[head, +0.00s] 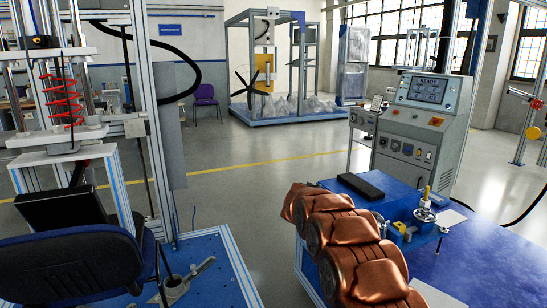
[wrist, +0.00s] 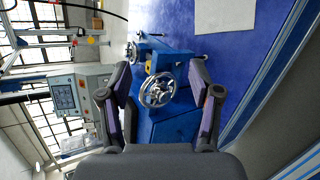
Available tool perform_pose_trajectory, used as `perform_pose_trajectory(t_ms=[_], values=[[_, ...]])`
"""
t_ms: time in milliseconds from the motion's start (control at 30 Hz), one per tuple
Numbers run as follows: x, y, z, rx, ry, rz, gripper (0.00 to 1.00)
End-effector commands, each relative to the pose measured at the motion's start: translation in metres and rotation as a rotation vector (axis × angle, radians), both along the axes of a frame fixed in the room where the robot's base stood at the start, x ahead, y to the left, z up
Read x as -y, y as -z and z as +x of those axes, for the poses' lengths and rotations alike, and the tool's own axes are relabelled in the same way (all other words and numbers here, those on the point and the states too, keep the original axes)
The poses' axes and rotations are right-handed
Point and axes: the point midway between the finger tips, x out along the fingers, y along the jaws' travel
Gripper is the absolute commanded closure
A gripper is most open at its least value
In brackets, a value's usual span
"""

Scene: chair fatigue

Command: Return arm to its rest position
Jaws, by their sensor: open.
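My gripper (wrist: 159,72) is in the wrist view with its two dark, purple-lined fingers spread apart. A silver spoked handwheel (wrist: 157,98) shows between the fingers, with clear gaps on both sides. I cannot tell how far beyond the fingertips it lies. The wheel belongs to a blue fixture (wrist: 178,62) on a blue table (wrist: 238,65). In the head view my copper-coloured arm (head: 343,240) reaches over the table (head: 480,255), and my gripper is not visible there.
A second handwheel (wrist: 131,52) and a white sheet (wrist: 224,15) are near the fixture. A black box (head: 361,186) lies beside my arm. A control console (head: 425,130) stands behind the table. A test rig with a dark chair (head: 70,255) is at left; open floor (head: 235,185) lies between.

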Motion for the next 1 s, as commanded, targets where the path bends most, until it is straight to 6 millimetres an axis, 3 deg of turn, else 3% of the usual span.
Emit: perform_pose_trajectory(t_ms=[100,567,1000], values=[[0.003,-0.021,-0.023,-0.013,0.022,0.056,0.37],[0.002,-0.071,-0.120,-0.063,0.111,0.266,0.37],[-0.011,-0.113,-0.223,-0.098,0.202,0.459,0.37]])
